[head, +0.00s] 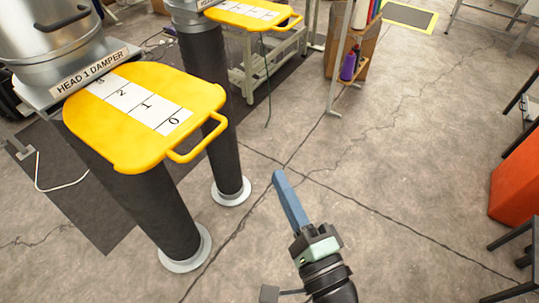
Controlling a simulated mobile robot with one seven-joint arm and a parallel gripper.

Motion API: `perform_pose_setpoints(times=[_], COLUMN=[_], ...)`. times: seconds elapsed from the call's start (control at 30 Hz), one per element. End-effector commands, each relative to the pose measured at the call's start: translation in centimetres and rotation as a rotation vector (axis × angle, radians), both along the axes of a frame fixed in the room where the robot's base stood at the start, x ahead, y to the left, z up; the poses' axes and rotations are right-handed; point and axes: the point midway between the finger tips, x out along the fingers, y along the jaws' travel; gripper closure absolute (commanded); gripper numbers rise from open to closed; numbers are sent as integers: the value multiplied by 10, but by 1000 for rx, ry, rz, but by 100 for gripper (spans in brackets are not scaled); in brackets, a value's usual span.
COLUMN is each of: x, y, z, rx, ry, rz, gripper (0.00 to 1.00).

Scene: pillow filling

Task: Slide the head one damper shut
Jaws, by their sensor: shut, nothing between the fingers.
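The head 1 damper is a yellow sliding plate (205,90) at the upper left. It sticks out from under a metal housing with a label (90,73) reading "HEAD 1 DAMPER". A white scale (140,104) on the plate shows the marks 3, 2, 1 and 0, with 0 nearest the outer edge. A yellow loop handle (203,140) is on the plate's outer edge. My gripper (279,178) is shut and empty, with blue fingers held together. In the picture it is right of and below the handle, apart from it.
A second yellow damper plate (252,14) sticks out behind. Dark hoses (165,215) stand on the floor below the plates. A cardboard box (355,40) with rolls and a thin stand are at the back. An orange box (515,180) is at the right. The middle floor is clear.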

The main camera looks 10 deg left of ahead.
Motion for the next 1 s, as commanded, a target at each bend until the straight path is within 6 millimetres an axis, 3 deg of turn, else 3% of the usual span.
perform_pose_setpoints(times=[0.4, 0.63, 1.0], x=[70, 73, 74], y=[52, 81, 89], z=[17, 21, 20], rx=[-3, -3, -3], ry=[-3, -1, -2], rz=[4, 2, -1], gripper=[100, 100, 100])
